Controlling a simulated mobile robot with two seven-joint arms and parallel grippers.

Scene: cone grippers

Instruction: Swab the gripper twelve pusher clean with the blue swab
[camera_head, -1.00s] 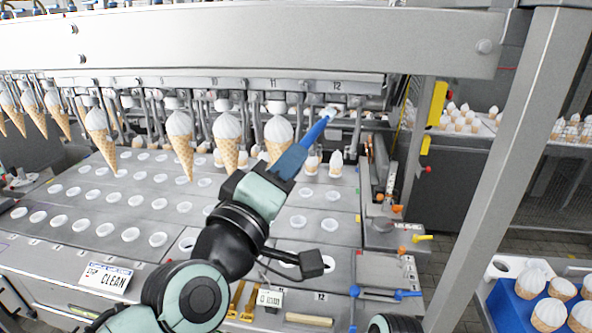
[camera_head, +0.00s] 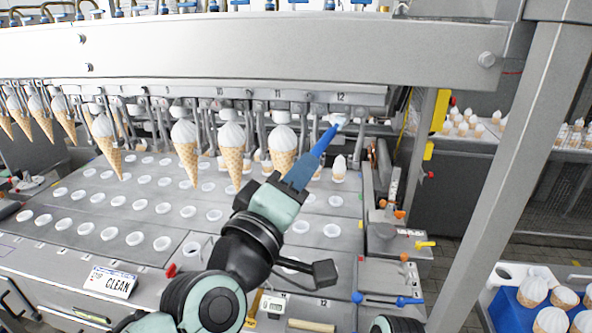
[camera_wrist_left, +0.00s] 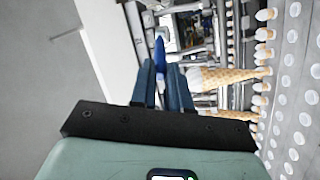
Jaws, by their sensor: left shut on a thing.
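My left gripper (camera_head: 299,176) is shut on the blue swab (camera_head: 324,142), which points up and to the right. The swab's white tip (camera_head: 340,121) is just under the rail's number 12 label, at the gripper twelve position. The pusher there is mostly hidden by the tip, so I cannot tell whether they touch. In the left wrist view the blue swab (camera_wrist_left: 160,52) stands out between the fingers of my left gripper (camera_wrist_left: 163,84). My right gripper is not in view.
Several ice cream cones (camera_head: 232,150) hang from the rail to the left of the swab, one close by (camera_head: 283,148). Below is a steel plate with rows of white-rimmed holes (camera_head: 135,238). A grey post (camera_head: 500,190) and a blue cone tray (camera_head: 510,309) are at the right.

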